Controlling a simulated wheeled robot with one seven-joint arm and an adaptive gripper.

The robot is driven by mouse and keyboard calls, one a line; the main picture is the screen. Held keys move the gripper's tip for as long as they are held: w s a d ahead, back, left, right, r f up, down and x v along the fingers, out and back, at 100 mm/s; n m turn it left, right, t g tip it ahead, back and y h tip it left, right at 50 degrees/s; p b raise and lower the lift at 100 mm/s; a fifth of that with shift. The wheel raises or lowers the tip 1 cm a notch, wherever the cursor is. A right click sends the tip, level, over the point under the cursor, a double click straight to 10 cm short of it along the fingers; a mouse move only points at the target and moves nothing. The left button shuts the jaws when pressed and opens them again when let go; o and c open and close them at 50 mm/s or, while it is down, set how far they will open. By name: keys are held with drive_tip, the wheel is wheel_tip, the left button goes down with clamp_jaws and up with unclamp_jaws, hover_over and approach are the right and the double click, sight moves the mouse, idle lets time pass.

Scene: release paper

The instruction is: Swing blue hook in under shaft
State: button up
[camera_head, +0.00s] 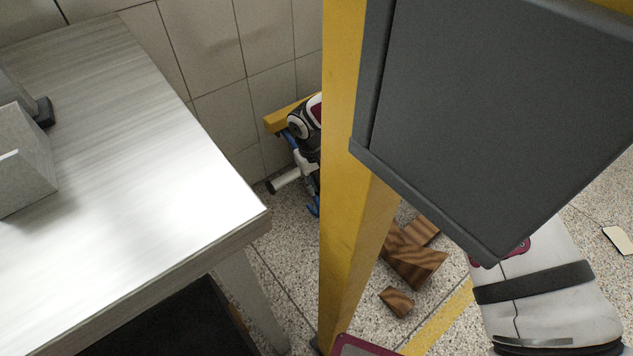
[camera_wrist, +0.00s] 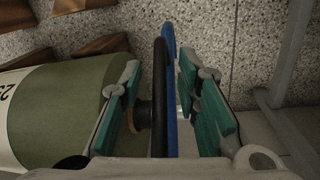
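In the wrist view, a long thin blue bar, the blue hook (camera_wrist: 172,110), runs upright between the teal-padded fingers of my gripper (camera_wrist: 160,85). A black bar (camera_wrist: 159,95) runs close along its left side. The fingers stand apart, with the right pad nearer the blue bar; I see no clear grip. In the head view, blue parts of the hook (camera_head: 313,209) show beside my gripper, low behind the yellow post. A white cylinder end (camera_head: 284,181) lies just left of it. I cannot tell which piece is the shaft.
A large green roll (camera_wrist: 62,112) with a white label fills the left of the wrist view. In the head view, a yellow post (camera_head: 345,200) and a grey panel (camera_head: 490,110) block much of the view. A table (camera_head: 140,170) stands left; wooden blocks (camera_head: 412,258) lie on the speckled floor.

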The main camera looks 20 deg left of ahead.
drive_tip(key=shift+c, duration=0.2)
clamp_jaws()
